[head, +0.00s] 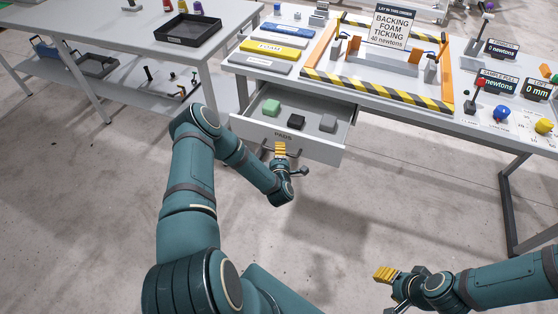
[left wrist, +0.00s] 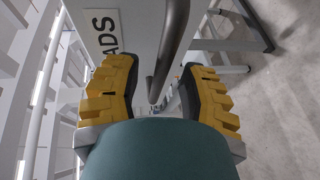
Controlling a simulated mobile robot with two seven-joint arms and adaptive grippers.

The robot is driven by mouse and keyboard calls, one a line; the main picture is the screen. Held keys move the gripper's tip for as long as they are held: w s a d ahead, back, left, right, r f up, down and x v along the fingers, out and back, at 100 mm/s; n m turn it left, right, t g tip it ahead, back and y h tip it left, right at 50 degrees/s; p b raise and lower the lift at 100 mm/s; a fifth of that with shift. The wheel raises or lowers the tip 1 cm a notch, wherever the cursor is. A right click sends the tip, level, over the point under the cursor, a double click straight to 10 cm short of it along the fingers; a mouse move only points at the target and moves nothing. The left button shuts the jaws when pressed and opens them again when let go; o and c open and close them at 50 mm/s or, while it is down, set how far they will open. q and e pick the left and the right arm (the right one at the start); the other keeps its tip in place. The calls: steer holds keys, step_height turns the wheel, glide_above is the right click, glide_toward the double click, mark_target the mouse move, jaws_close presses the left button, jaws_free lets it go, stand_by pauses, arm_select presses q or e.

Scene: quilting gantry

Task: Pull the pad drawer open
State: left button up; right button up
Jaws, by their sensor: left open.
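The pad drawer (head: 318,151) under the gantry table stands pulled out, with its inside showing. A green pad (head: 271,108), a black pad (head: 296,121) and a grey pad (head: 328,123) lie in it. Its front bears the label PADS, partly readable in the left wrist view (left wrist: 102,32). My left gripper (head: 280,150) is at the drawer front, by the dark bar handle (head: 264,145). In the left wrist view the handle (left wrist: 173,45) runs between the two spread yellow fingers, with gaps beside it. My right gripper (head: 384,274) hangs low over the floor, away from the drawer; its finger gap is unclear.
The gantry table (head: 380,112) carries a striped frame (head: 375,91), foam boxes (head: 270,48) and a sign (head: 392,27). A side table with a black tray (head: 188,29) stands at left. The floor (head: 330,210) before the drawer is clear.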

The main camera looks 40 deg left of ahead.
arm_select(q)
steer(key=v, duration=1.1)
steer(key=shift+s+d, duration=0.15)
steer(key=shift+r, duration=0.1)
steer(key=d+m+g+h, duration=0.3)
steer(key=d+m+h, duration=0.7)
steer(key=d+m, duration=0.45)
steer(key=s+d+r+m+g+h, duration=0.2)
steer(key=s+d+m+g, duration=0.6)
steer(key=s, duration=0.4)
steer(key=shift+s+d+h, duration=0.15)
steer(key=shift+s+h, duration=0.15)
steer(key=shift+h, duration=0.3)
